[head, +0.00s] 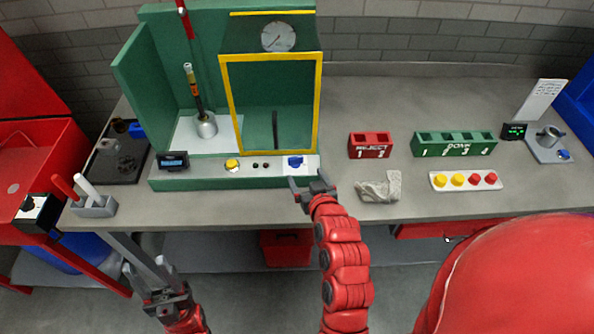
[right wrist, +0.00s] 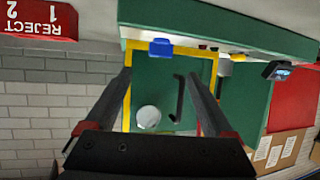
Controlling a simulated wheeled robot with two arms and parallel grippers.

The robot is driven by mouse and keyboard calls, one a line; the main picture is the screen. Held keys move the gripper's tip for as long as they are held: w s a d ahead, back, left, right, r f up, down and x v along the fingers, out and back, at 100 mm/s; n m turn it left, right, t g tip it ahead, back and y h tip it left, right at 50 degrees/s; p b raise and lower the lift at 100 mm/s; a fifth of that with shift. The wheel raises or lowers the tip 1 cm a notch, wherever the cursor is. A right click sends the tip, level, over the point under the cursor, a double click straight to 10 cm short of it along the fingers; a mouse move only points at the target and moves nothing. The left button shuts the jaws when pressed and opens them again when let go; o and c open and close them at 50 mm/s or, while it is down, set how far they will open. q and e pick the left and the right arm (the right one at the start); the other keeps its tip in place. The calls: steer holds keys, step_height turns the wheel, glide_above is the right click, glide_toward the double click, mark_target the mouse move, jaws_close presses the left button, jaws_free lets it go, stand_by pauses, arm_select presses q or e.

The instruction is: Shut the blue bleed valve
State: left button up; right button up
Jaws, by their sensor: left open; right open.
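The blue bleed valve (head: 295,162) is a small blue handle on a white plate at the right end of the green test stand's front panel (head: 215,182). It also shows in the right wrist view (right wrist: 161,47), ahead of the fingers. My right gripper (head: 308,181) is open and empty just in front of the valve, apart from it as far as I can tell. In the right wrist view its fingers (right wrist: 160,73) are spread, with the valve lined up between them. My left gripper (head: 150,280) is open and empty, low in front of the bench at the left.
A yellow-framed guard (head: 319,105) and a gauge (head: 278,37) rise behind the valve. A yellow knob (head: 232,165) and black buttons share the panel. A crumpled rag (head: 378,188), a red REJECT rack (head: 370,145) and a green DONE rack (head: 454,144) are to the right.

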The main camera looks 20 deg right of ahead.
mark_target(296, 160)
steer(key=b+x, duration=0.2)
steer(key=b, duration=0.1)
steer(key=b+x, duration=0.2)
steer(key=b, duration=0.1)
steer(key=shift+w+a+f, duration=0.1)
steer(key=shift+w+f, duration=0.1)
steer(key=shift+f, duration=0.25)
steer(key=x, duration=0.1)
steer(key=p+x, duration=0.1)
steer(key=x, duration=0.2)
steer(key=shift+w+r, duration=0.3)
steer(key=shift+w+f+p, duration=0.25)
steer(key=shift+w+p, duration=0.1)
steer(key=shift+w, duration=0.2)
